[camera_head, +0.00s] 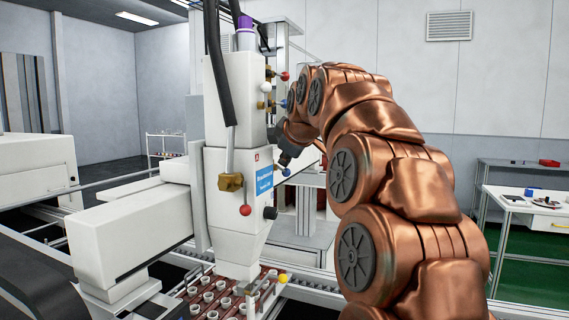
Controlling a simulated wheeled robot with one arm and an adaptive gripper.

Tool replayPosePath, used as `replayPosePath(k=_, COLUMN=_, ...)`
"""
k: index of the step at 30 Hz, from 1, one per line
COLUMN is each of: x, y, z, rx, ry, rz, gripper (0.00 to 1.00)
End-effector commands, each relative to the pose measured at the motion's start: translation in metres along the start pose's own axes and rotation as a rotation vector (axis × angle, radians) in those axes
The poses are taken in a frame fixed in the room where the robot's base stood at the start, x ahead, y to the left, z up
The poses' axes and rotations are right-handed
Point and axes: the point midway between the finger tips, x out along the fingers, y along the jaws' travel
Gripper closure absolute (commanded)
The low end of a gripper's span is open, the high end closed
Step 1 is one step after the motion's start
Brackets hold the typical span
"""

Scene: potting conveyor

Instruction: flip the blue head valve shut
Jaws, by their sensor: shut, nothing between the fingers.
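The tall white dosing head (228,110) stands left of my copper-coloured arm. A small blue knob (284,103) shows on the head's right side, below a red knob (285,76). A second small blue knob (286,172) shows lower down, just under my gripper. I cannot tell which of the two is the head valve's handle, nor its lever angle. My gripper (284,159) is dark, small in view and partly covered by my wrist. It is shut and empty, close to the head's right side. Whether it touches the lower blue knob is unclear.
A brass fitting (230,182) and a lower red knob (245,210) stick out of the head's front. A yellow knob (283,278) sits near the pot tray (196,314) below. A white-topped workbench (530,205) stands at the far right.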

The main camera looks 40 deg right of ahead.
Motion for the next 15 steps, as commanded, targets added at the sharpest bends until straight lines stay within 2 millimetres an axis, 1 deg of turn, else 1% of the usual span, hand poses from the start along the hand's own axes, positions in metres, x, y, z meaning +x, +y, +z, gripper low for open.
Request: replayPosePath(k=15, x=0.0039, y=-0.0030, z=0.0028, rx=0.000, ry=0.000, rz=-0.001, gripper=1.00)
